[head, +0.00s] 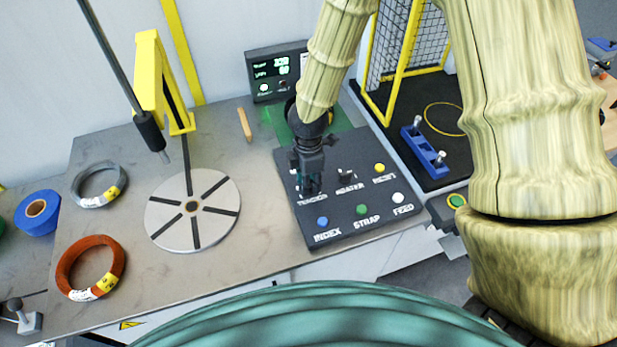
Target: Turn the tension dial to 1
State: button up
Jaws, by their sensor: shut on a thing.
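The dark control panel (345,226) lies on the bench right of the turntable. Its label for tension shows partly at the panel's left, under my gripper (310,188). My gripper points down there and is shut on the tension dial, which the fingers hide almost wholly. I cannot read the dial's setting. The heater dial (346,176) stands just to the right. Blue index (322,221), green strap (361,209), white feed (398,198) and yellow reset (379,168) buttons sit around them.
A display (277,72) with green digits stands behind the panel. A slotted turntable (192,212), a grey coil (99,184) and an orange coil (90,268) lie to the left. A yellow-framed cage (405,60) and a blue fixture (424,152) are at right.

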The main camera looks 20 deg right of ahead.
jog(key=shift+n, duration=0.3)
jog(key=o, duration=1)
jog(key=shift+o, duration=0.2)
notch_tip(320, 180, up, 12)
jog(key=shift+s+f, duration=0.1)
dwell(0.6)
